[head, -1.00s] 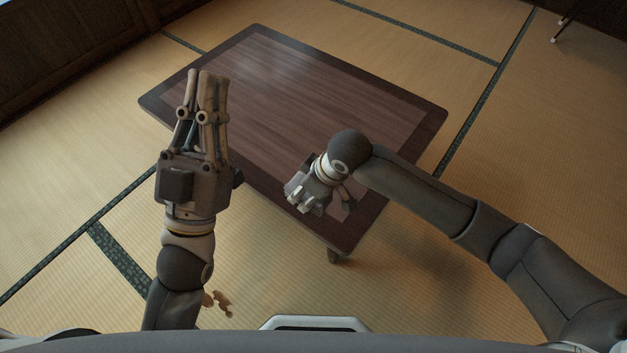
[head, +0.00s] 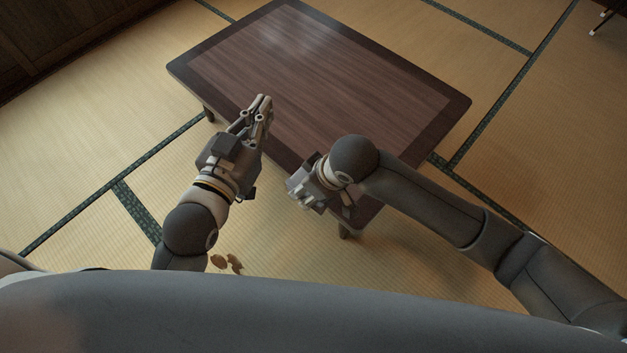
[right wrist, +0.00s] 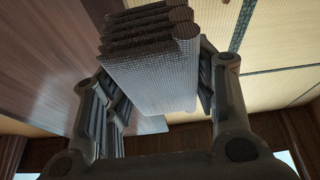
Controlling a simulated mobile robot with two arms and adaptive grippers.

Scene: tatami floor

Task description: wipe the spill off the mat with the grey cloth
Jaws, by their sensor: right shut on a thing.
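The grey cloth (right wrist: 150,80) is a folded, woven bundle between the fingers of my right gripper (right wrist: 158,95), which is shut on it. In the head view my right gripper (head: 303,190) is over the near edge of the low table, and the cloth is hard to make out there. The spill (head: 227,263) is a few brown blotches on the tatami mat (head: 290,258), just right of my left forearm and partly near my body's edge. My left gripper (head: 264,100) has its fingers together, empty, over the table's near left edge.
The low dark wooden table (head: 310,70) stands beyond the spill with a bare top. Its near leg (head: 344,231) stands on the mat. The tatami left of the table is clear. Thin legs of some furniture (head: 603,22) show at the far right.

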